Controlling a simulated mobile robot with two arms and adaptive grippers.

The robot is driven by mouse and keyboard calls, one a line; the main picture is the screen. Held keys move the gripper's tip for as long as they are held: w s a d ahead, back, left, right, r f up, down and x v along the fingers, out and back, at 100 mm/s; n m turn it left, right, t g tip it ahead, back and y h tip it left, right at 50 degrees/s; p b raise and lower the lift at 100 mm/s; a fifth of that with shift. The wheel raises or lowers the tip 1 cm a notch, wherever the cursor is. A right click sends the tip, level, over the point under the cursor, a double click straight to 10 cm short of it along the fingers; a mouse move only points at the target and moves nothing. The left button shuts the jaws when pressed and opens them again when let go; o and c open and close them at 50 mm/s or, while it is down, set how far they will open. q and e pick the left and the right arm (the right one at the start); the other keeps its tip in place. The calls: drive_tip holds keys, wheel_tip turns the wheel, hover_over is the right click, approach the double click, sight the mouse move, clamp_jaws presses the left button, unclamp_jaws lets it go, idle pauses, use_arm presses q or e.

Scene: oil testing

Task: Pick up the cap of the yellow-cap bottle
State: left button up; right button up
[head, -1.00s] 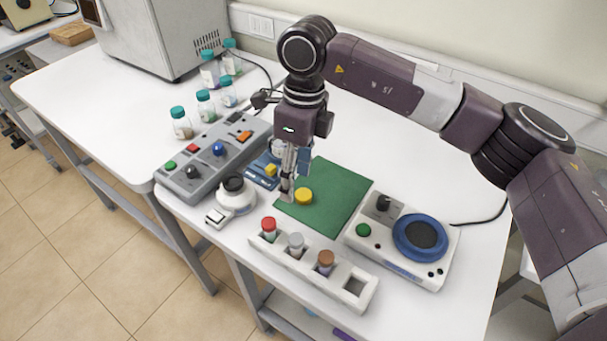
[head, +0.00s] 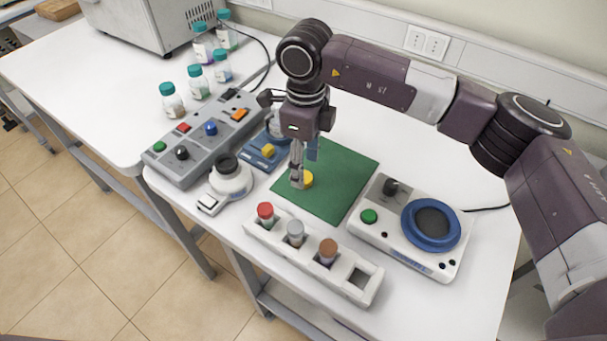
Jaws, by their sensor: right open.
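A yellow cap (head: 308,179) lies on the green mat (head: 340,185), near the mat's left edge. My right gripper (head: 298,182) points down at the cap, and its fingers hide the cap's left part. The jaws are open. I cannot tell whether the fingertips touch the cap or whether it is between them. No bottle body shows under the cap from this angle. My left gripper is not in view.
A white rack (head: 373,293) with red-, grey- and brown-capped bottles and one empty slot stands in front of the mat. A blue-ringed device (head: 395,250) is to the right. A grey button box (head: 195,160) and a white burner-like device (head: 230,180) are to the left.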

drive_tip(key=f, duration=0.2)
drive_tip(key=f+p, duration=0.1)
drive_tip(key=f, duration=0.1)
drive_tip(key=shift+w, duration=0.3)
drive_tip(key=shift+r, duration=0.1)
drive_tip(key=c, duration=0.8)
drive_tip(key=shift+c, duration=0.2)
drive_tip(key=shift+r, duration=0.1)
